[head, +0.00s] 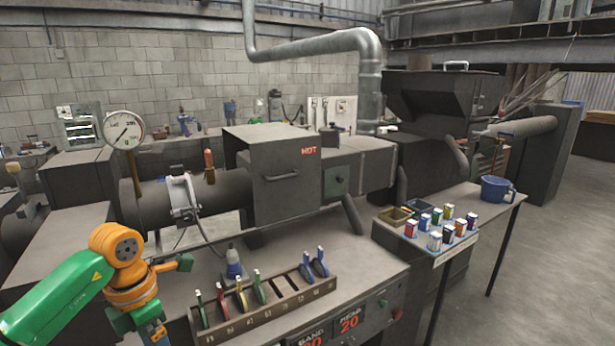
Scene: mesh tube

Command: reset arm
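My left arm, green with orange joints, comes in at the lower left. Its wrist runs down out of the bottom edge, in front of the bench's left end. The fingers of my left gripper are not visible, so I cannot see whether it holds anything. My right arm and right gripper are not in view.
A slotted rack (272,312) with several coloured-handled tools lies on the bench, right of my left arm. A large grey machine marked HOT (283,178) is behind. A side table at right holds small coloured boxes and a blue mug (495,190).

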